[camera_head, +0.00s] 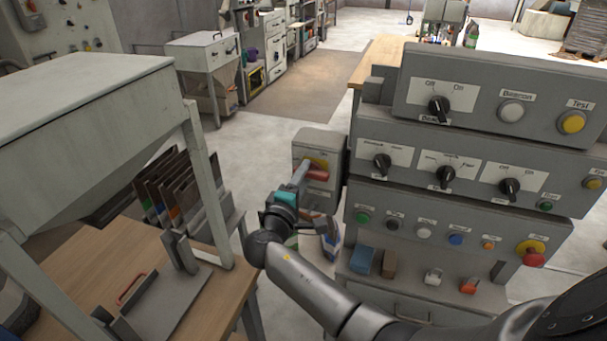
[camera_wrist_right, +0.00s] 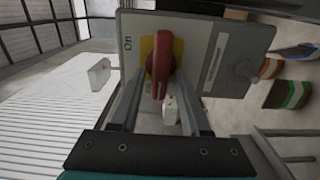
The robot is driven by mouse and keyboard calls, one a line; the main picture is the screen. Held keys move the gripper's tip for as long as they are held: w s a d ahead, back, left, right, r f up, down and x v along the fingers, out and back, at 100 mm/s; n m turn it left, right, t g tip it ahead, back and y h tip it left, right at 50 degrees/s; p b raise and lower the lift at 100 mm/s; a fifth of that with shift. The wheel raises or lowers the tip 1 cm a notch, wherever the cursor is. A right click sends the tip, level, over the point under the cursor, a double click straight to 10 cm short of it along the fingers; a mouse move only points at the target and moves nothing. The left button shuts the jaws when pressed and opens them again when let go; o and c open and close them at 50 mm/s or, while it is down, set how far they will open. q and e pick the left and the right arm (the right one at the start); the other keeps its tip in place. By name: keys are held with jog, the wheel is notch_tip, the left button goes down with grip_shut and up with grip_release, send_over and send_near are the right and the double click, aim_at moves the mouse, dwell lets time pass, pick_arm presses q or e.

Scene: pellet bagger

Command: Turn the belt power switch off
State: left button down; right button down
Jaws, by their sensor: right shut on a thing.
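The belt power switch is a red rotary handle (camera_head: 318,173) on a yellow plate, mounted on a grey box (camera_head: 317,143) left of the large control panel. In the right wrist view the red handle (camera_wrist_right: 160,62) sits in front of the yellow plate, with an "On" label beside it. My right gripper (camera_head: 302,174) reaches the box from below left. In its wrist view the gripper (camera_wrist_right: 160,88) has one finger on each side of the handle and is shut on it. The fingers partly hide the plate, and the other label is hard to read. My left gripper is not in view.
The large control panel (camera_head: 466,150) with several black knobs and buttons stands close on the right. A wooden table (camera_head: 185,296) with a metal fixture and a hopper (camera_head: 75,90) above it are on the left. Open floor (camera_head: 262,150) lies behind.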

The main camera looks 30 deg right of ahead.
dwell(0.3)
jog(key=c, duration=0.7)
grip_release()
jog(key=b+v, duration=0.1)
jog(key=v, duration=1.4)
jog(key=shift+s+a, duration=0.1)
jog(key=shift+s, duration=0.05)
